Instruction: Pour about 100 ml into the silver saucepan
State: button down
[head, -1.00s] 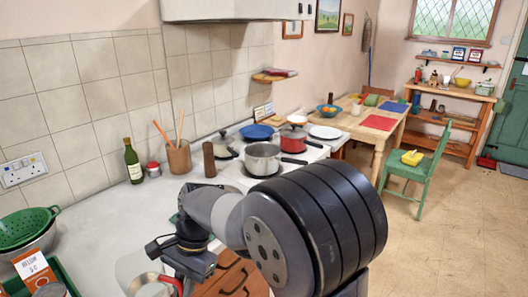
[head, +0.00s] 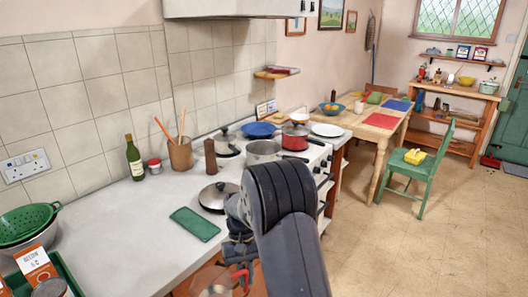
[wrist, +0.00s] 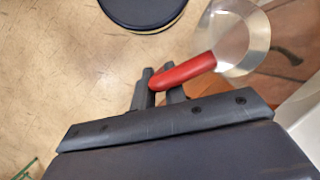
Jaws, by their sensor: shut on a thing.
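My gripper (wrist: 160,90) is shut on the red handle of a clear measuring jug (wrist: 235,40). In the head view the jug (head: 217,288) hangs low at the bottom edge, in front of the counter, partly cut off. I cannot tell how much liquid is in it. The silver saucepan (head: 262,149) stands on the stove, beyond my arm. Its lower right part is hidden by my arm. My gripper and the jug are well short of the saucepan and apart from it.
A red pan (head: 295,137) stands behind the saucepan. A dark pepper mill (head: 210,157), a utensil pot (head: 180,154) and a green bottle (head: 133,161) stand along the left. The front counter is mostly clear.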

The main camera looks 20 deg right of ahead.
aim_at(260, 151)
jog(key=i+l+u, duration=0.3)
jog(key=l, duration=1.55)
jog(key=l+u, duration=0.25)
jog(key=l, duration=1.6)
